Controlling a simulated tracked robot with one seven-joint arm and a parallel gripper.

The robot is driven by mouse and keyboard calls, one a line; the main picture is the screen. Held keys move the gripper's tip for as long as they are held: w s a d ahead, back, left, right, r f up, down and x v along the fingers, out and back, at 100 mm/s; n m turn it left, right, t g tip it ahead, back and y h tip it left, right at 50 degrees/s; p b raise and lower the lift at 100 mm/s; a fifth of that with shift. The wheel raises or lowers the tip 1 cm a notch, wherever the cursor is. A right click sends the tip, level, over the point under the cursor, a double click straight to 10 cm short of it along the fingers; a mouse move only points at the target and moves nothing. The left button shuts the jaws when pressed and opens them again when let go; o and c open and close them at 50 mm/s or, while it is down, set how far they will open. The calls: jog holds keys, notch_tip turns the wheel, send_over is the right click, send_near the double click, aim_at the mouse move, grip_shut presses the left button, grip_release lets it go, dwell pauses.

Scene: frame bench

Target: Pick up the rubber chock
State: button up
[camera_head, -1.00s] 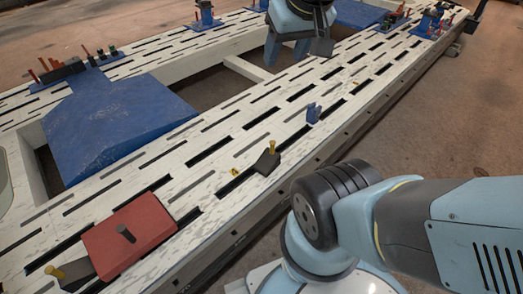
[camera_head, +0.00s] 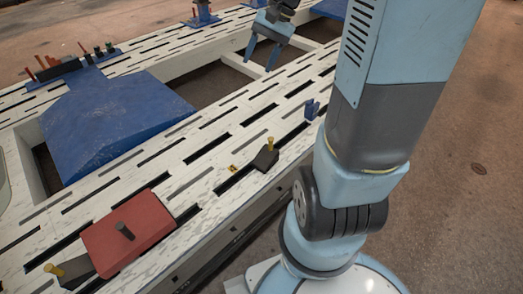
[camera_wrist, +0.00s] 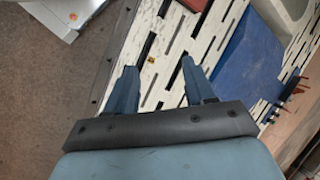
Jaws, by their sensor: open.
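A dark wedge-shaped block with a yellow peg (camera_head: 265,158), which looks like a rubber chock, sits on the near rail of the slotted white bench (camera_head: 196,172). A second dark piece with a yellow knob (camera_head: 80,268) lies at the lower left, partly hidden by a red block. I cannot tell for sure which is the task's chock. My gripper (camera_head: 260,63) is open and empty above the bench, beyond and apart from both. In the wrist view its two fingers (camera_wrist: 157,68) are spread over the bench, and I cannot make out a chock clearly there.
The red block (camera_head: 150,222) with a dark handle sits on the near rail. A small blue bracket (camera_head: 312,109) stands to the right of the wedge. A blue sloped plate (camera_head: 120,122) spans the bench at left. Tools stand along the far rail (camera_head: 80,64).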

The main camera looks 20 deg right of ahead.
jog(key=w+d+f+m+t+y, duration=0.1)
jog(key=w+d+f+m+y, duration=0.3)
jog(key=f, duration=0.4)
jog(key=w+d+f+m+t+y, duration=0.1)
jog(key=w+d+f+m+y, duration=0.1)
jog(key=w+d+f, duration=0.45)
jog(key=w+d+f+m+t+y, duration=0.1)
jog(key=w+f+m+y, duration=0.15)
jog(key=f, duration=0.75)
jog(key=d+f+m+t, duration=0.3)
jog(key=f+m, duration=0.1)
jog(key=f, duration=0.4)
jog(key=d+f+m+t, duration=0.2)
jog(key=d+f+m, duration=0.15)
jog(key=f, duration=0.45)
jog(key=m+t+h, duration=0.3)
jog(key=m+t, duration=0.3)
jog(key=m, duration=0.1)
send_near(270, 145)
jog(key=x, duration=0.3)
jog(key=f+x, duration=0.1)
jog(key=x, duration=0.3)
jog(key=d+x, duration=0.1)
jog(key=x, duration=0.2)
jog(key=shift+w+a+f, duration=0.15)
jog(key=shift+w+f, duration=0.15)
jog(key=shift+w, duration=0.25)
grip_shut()
